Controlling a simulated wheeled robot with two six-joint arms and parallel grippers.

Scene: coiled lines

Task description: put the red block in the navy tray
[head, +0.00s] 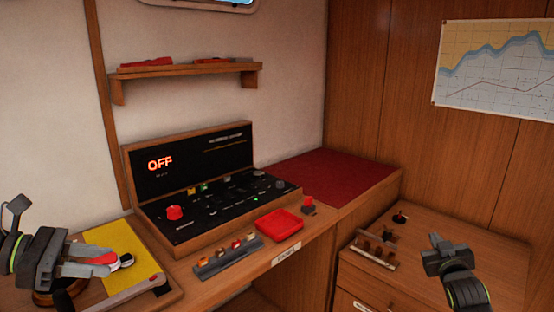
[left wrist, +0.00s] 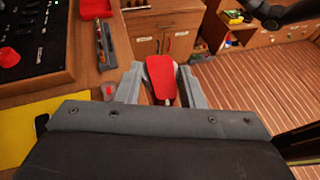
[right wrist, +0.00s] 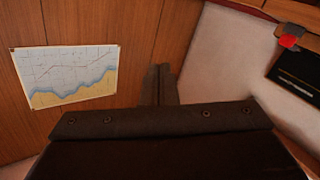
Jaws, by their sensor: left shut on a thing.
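My left gripper (head: 114,262) is shut on a red piece (head: 103,258), held above the left end of the desk. In the left wrist view this red piece (left wrist: 161,76) sits between both fingers, broad at the far end, with a narrow pale tip at the near end. A small red block (head: 309,202) stands on a dark base at the desk's right end. I cannot make out a navy tray; a shallow red tray (head: 279,226) and a blue-grey rack (head: 228,256) with several small pieces lie on the desk. My right gripper (head: 436,240) is empty, its fingers together in the right wrist view (right wrist: 160,84).
A sloped black control panel (head: 212,205) showing OFF stands behind the trays. A wooden cabinet (head: 375,285) with a small wooden rack stands at right. The red-topped surface (head: 335,172) is clear.

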